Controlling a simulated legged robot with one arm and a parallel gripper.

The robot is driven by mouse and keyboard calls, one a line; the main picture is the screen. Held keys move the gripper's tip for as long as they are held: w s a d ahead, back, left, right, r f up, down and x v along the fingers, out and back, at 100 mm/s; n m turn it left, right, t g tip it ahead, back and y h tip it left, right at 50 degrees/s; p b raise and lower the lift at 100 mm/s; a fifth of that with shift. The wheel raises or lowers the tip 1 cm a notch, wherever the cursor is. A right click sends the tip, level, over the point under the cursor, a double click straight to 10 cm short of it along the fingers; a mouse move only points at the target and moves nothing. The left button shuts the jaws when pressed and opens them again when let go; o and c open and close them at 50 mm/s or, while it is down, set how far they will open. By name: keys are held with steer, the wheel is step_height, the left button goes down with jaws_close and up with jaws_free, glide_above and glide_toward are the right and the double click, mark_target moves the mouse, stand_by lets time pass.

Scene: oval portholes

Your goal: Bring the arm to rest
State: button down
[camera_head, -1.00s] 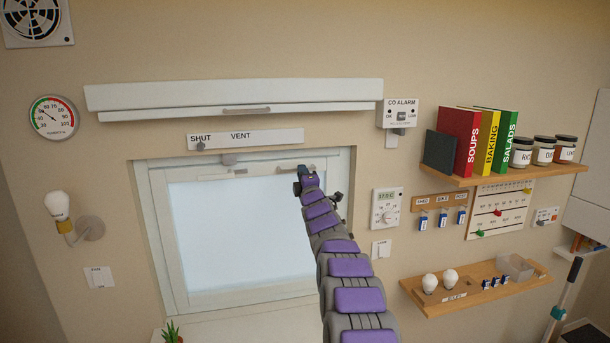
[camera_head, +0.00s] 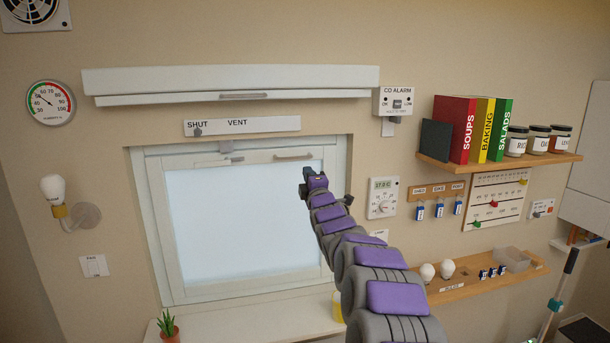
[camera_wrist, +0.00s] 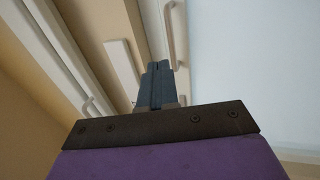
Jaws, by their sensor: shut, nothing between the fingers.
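My arm, with purple pads, reaches up from the bottom right of the head view toward the window. My gripper (camera_head: 313,173) is in front of the upper right part of the window (camera_head: 240,225), a little right of and below the window's handle (camera_head: 293,156). In the wrist view my gripper (camera_wrist: 158,68) shows its two dark fingers together, with nothing between them. The window handle (camera_wrist: 177,35) shows just beyond the fingertips there. I cannot tell the exact gap, but no contact is visible.
A SHUT/VENT strip (camera_head: 242,126) and a long rail (camera_head: 230,84) are above the window. A shelf (camera_head: 500,163) with books and jars and a lower shelf (camera_head: 487,285) with bulbs are at right. A potted plant (camera_head: 167,325) stands on the sill. A wall lamp (camera_head: 56,194) is at left.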

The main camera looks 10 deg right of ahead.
steer(key=s+a+f+m+g+b, duration=0.4)
steer(key=s+f+m+g, duration=0.15)
steer(key=s+f, duration=0.65)
steer(key=s+a+f+m+g+b, duration=0.35)
steer(key=s+f+g, duration=0.25)
steer(key=s+f, duration=0.6)
steer(key=s+f+m+g+b, duration=0.1)
steer(key=s+f+m+g, duration=0.2)
steer(key=s, duration=1.1)
steer(key=s+a+f+m+g+b, duration=0.1)
steer(key=s+f, duration=0.5)
steer(key=s, duration=0.9)
steer(key=s+a+f+m+g+b, duration=0.1)
steer(key=s+f+m+g+b, duration=0.2)
steer(key=s, duration=1.2)
step_height(320, 180, down, 2)
steer(key=m+g, duration=0.2)
steer(key=g, duration=0.2)
steer(key=shift+f, duration=0.2)
